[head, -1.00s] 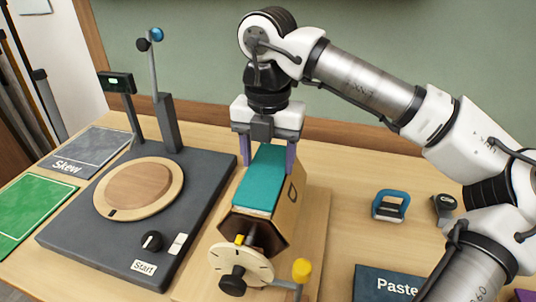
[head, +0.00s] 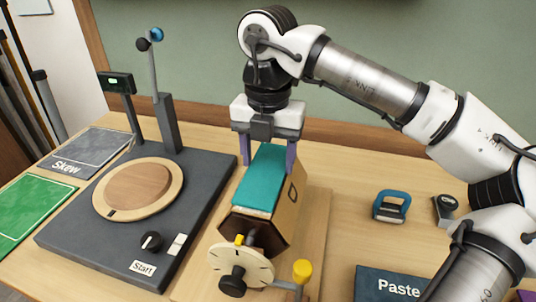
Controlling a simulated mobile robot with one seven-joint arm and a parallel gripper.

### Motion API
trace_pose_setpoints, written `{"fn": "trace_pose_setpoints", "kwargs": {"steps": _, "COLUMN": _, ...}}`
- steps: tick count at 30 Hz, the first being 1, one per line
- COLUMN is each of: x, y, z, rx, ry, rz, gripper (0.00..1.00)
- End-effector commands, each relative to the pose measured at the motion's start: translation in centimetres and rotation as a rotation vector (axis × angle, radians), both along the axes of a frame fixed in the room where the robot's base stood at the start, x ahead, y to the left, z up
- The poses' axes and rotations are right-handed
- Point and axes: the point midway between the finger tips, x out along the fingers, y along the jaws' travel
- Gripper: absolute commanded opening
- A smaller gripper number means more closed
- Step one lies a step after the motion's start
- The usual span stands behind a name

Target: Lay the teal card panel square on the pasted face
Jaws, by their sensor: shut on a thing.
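The teal card panel (head: 259,183) lies along the top face of a hexagonal wooden body (head: 287,208), looking flush and lined up with that face. My gripper (head: 268,160) is over the far part of the panel, pointing down. Its two purple fingers straddle the panel, one at each long side, and are shut on it. The pasted face under the panel is hidden. The body is mounted behind a cream dial (head: 241,268) with a dark knob.
A yellow-knobbed crank (head: 301,272) stands at the front. Left is a dark turntable unit (head: 80,232) with a post, beside grey "Skew" (head: 88,153) and green (head: 35,208) mats. Right are a blue-handled tool (head: 390,206), a dark grey block (head: 445,208) and a "Paste" box (head: 385,284).

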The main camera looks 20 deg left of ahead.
Motion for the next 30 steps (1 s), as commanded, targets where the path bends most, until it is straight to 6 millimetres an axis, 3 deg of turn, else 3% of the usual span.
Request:
{"fn": "trace_pose_setpoints", "kwargs": {"steps": 26, "x": 0.0, "y": -0.02, "z": -0.69, "rx": 0.0, "ry": 0.0, "rz": 0.0, "gripper": 0.39}}
{"fn": "trace_pose_setpoints", "kwargs": {"steps": 27, "x": 0.0, "y": -0.01, "z": -0.65, "rx": 0.0, "ry": 0.0, "rz": 0.0, "gripper": 0.64}}
{"fn": "trace_pose_setpoints", "kwargs": {"steps": 30, "x": 0.0, "y": -0.01, "z": -0.64, "rx": 0.0, "ry": 0.0, "rz": 0.0, "gripper": 0.77}}
